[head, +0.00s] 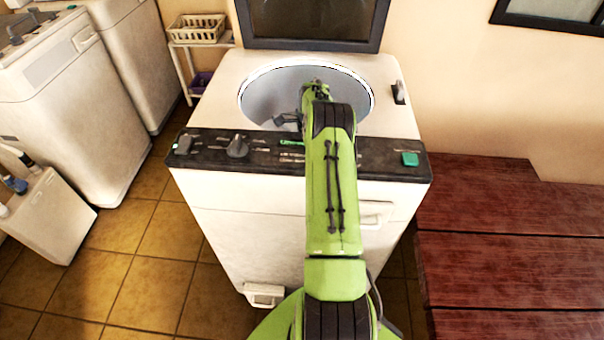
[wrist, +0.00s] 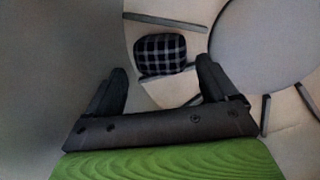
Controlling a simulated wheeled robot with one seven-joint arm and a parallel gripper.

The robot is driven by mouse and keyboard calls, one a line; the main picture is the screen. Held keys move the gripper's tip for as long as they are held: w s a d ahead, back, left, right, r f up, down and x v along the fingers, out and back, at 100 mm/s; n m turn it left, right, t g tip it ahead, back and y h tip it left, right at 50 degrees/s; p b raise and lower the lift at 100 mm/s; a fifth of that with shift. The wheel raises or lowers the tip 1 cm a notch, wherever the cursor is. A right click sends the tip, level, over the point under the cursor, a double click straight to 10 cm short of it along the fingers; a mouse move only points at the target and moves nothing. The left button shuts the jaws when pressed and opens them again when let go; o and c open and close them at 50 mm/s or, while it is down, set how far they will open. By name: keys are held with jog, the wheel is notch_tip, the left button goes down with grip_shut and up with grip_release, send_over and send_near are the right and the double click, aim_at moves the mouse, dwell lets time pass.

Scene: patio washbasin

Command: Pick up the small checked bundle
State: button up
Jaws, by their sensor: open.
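The small checked bundle (wrist: 161,54) is dark with a pale grid and shows in the wrist view, lying at the bottom of a round drum. My gripper (wrist: 162,82) is open, with its two dark fingers apart on either side below the bundle in that view. Nothing is between the fingertips, and the bundle sits just beyond them. In the head view my green arm reaches into the washer's round opening (head: 258,97). My gripper is mostly hidden behind the arm there, and the bundle cannot be seen.
The white washer (head: 240,205) has a dark control panel (head: 205,147) along its front edge and a raised dark lid (head: 312,22). Inside the drum are raised ribs (wrist: 166,22) and a round plate (wrist: 265,45). Reddish wooden steps (head: 510,210) stand at the right.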

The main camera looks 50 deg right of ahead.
jog(key=f, duration=0.4)
jog(key=shift+w+a+b, duration=0.1)
jog(key=shift+a+b, duration=0.2)
jog(key=shift+a, duration=0.05)
jog(key=c, duration=1)
